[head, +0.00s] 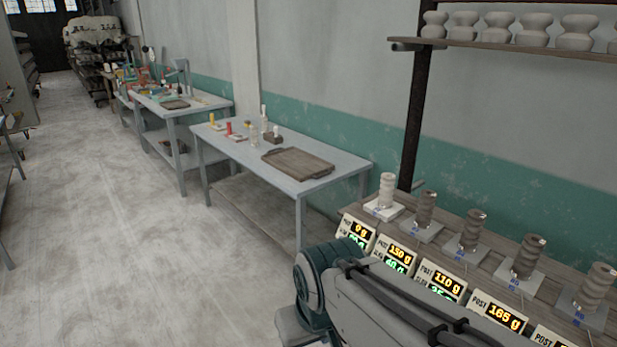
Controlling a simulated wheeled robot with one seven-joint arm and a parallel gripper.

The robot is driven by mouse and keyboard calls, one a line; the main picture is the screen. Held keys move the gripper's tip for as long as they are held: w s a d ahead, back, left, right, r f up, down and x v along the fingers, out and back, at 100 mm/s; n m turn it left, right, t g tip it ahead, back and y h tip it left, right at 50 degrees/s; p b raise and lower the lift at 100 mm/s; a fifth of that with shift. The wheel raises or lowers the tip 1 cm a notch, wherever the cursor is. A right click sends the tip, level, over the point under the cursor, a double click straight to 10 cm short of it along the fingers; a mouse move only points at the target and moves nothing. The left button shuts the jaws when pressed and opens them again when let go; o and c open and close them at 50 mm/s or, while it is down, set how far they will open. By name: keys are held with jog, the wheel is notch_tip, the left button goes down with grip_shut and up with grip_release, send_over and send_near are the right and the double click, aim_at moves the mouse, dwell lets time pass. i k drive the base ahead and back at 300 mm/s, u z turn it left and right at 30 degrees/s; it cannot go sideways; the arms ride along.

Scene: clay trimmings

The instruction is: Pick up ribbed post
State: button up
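Several ribbed, coiled clay posts stand upright in a row on the wooden bench at right in the head view. The farthest is a pale post (387,189) on a white plate. Nearer are darker grey-brown posts (426,208), (472,230), (528,258), and another large post (597,288) at the right edge. Each stands on a small square plate, beside a display with weight readings. I cannot tell which one the task means. My gripper is not in view; part of my arm crosses the bottom, in front of the bench.
A grey table (225,152) against the wall holds an empty wooden tray (298,163) and small upright items. Another cluttered table (157,104) stands beyond it. A shelf (520,46) with grey pots hangs above the bench. The floor (100,220) at left is clear.

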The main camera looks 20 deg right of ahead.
aim_at(388, 181)
jog(key=u, duration=0.15)
jog(key=i, duration=1.5)
jog(key=z, duration=0.8)
jog(key=i, duration=0.9)
jog(key=z, duration=1.5)
jog(key=i, duration=0.4)
jog(key=z, duration=0.25)
